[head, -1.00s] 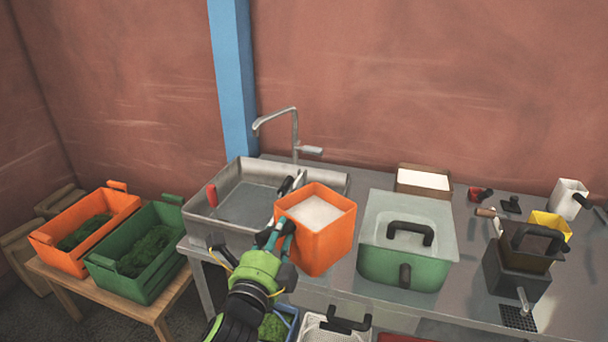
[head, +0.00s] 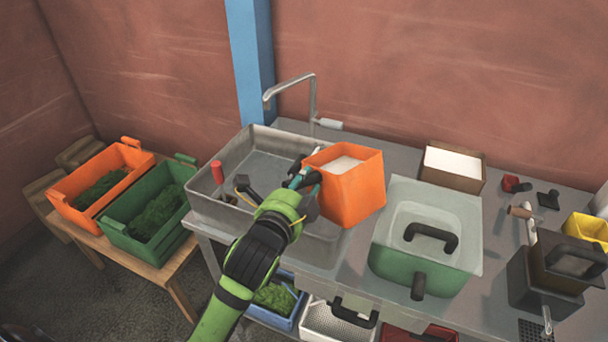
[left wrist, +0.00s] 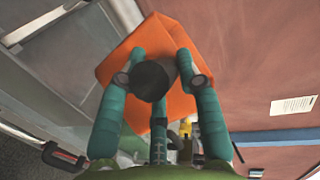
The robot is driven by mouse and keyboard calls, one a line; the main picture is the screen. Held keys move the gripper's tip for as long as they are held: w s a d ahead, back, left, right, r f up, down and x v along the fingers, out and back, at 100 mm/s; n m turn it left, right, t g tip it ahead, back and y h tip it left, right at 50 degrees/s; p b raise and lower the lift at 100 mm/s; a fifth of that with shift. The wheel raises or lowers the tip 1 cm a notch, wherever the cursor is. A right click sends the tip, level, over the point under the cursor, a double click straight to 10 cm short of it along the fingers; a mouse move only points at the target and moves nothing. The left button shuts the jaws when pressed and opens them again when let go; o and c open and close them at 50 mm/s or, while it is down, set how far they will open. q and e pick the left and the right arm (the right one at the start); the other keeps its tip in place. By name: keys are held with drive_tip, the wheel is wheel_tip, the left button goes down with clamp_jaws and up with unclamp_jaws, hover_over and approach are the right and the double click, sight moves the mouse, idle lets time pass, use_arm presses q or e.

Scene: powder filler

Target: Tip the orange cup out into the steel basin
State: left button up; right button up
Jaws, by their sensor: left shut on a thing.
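The orange cup (head: 358,192) is a square, open-topped container with white powder (head: 342,164) inside. My left gripper (head: 306,178) is shut on its handle at the left side. The cup is held over the right part of the steel basin (head: 205,206), close to its right edge, and is nearly upright with a slight tilt. In the left wrist view the gripper's teal fingers (left wrist: 155,78) close around a dark round handle end, with the orange cup (left wrist: 180,112) behind. The cup hides part of the basin's right side. My right gripper is not in view.
A faucet (head: 313,98) rises behind the basin, and a red-handled tool (head: 217,172) stands at its left. A wooden box with white contents (head: 453,166) sits behind. Green (head: 150,224) and orange (head: 100,185) crates stand left.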

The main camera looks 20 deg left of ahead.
use_arm(q)
drive_tip(key=shift+r+n+g+p, duration=0.4)
drive_tip(key=shift+r+n+p, duration=0.15)
drive_tip(key=shift+r, duration=0.2)
drive_tip(key=f+n+g+h+p, duration=0.1)
drive_tip(key=w+a+f+n+g+h, duration=0.1)
drive_tip(key=n, duration=0.1)
drive_tip(key=shift+g+p, duration=0.3)
drive_tip(key=shift+p, duration=0.05)
drive_tip(key=a+f+n+g+h, duration=0.1)
drive_tip(key=f, duration=0.1)
drive_tip(key=w+a+f+n+g+h, duration=0.1)
drive_tip(key=n+h, duration=0.1)
drive_tip(key=shift+w+a+f, duration=0.15)
drive_tip(key=shift+f, duration=0.25)
drive_tip(key=shift+w+a+f+n+g+h, duration=0.25)
drive_tip(key=shift+a+f+n+g+h, duration=0.15)
drive_tip(key=shift+n+g+h, duration=0.25)
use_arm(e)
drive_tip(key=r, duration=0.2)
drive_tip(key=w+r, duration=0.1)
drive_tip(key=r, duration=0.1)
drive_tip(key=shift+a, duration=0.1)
use_arm(q)
drive_tip(key=shift+r, duration=0.15)
